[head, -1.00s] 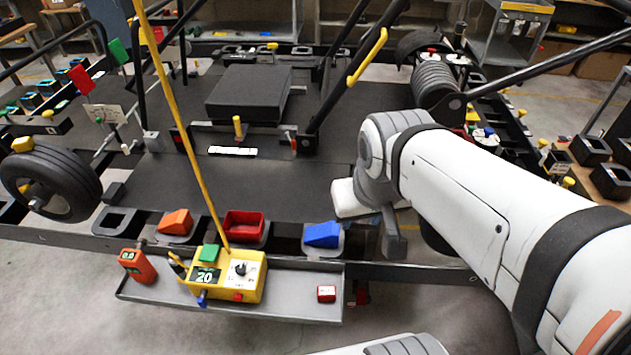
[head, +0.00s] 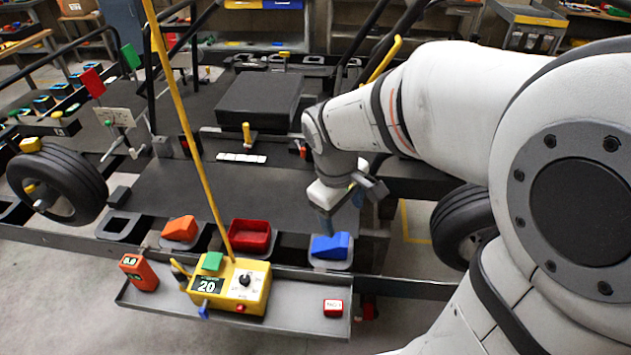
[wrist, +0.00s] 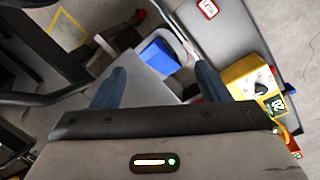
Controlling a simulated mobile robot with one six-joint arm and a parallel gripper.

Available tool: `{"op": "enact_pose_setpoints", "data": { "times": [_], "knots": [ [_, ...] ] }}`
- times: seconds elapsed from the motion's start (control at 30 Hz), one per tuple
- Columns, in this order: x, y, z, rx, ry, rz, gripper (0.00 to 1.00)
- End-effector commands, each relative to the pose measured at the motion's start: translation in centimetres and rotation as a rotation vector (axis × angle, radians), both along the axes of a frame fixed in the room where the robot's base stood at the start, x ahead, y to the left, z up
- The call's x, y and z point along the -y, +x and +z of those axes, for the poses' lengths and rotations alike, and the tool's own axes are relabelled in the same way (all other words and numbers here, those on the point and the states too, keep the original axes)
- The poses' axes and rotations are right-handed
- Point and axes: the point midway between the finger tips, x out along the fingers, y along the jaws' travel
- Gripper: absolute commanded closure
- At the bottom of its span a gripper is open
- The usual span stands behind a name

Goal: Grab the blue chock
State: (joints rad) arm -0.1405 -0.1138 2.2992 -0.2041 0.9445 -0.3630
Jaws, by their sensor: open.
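The blue chock (head: 330,246) is a wedge sitting in a grey holder on the front rail of the kart stand. It also shows in the wrist view (wrist: 158,58), ahead of my fingers and between their lines. My gripper (head: 341,210) is above and just behind the chock in the head view, pointing down. In the wrist view my gripper (wrist: 160,82) has its two blue fingers spread wide with nothing between them. The fingers look apart from the chock; the exact height gap is hard to tell.
An orange chock (head: 179,228) and a red bin (head: 250,235) sit left of the blue chock. A tall yellow pole (head: 185,120) rises behind the box.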

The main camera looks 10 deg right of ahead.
Motion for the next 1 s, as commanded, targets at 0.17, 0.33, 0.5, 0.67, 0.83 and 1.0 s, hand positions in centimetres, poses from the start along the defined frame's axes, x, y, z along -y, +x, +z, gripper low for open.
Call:
{"op": "enact_pose_setpoints", "data": {
  "times": [0.17,0.33,0.5,0.67,0.83,1.0],
  "knots": [
    [-1.1,3.9,-5.8,-0.165,-0.097,0.284,0.31],
    [-1.9,6.1,-9.6,-0.273,-0.152,0.476,0.31],
    [-2.2,7.0,-11.4,-0.323,-0.175,0.564,0.31],
    [-1.7,6.8,-13.0,-0.334,-0.179,0.577,0.31],
    [-1.0,6.6,-14.7,-0.334,-0.178,0.574,0.31],
    [-0.1,6.3,-17.1,-0.332,-0.177,0.572,0.31]
  ]
}}
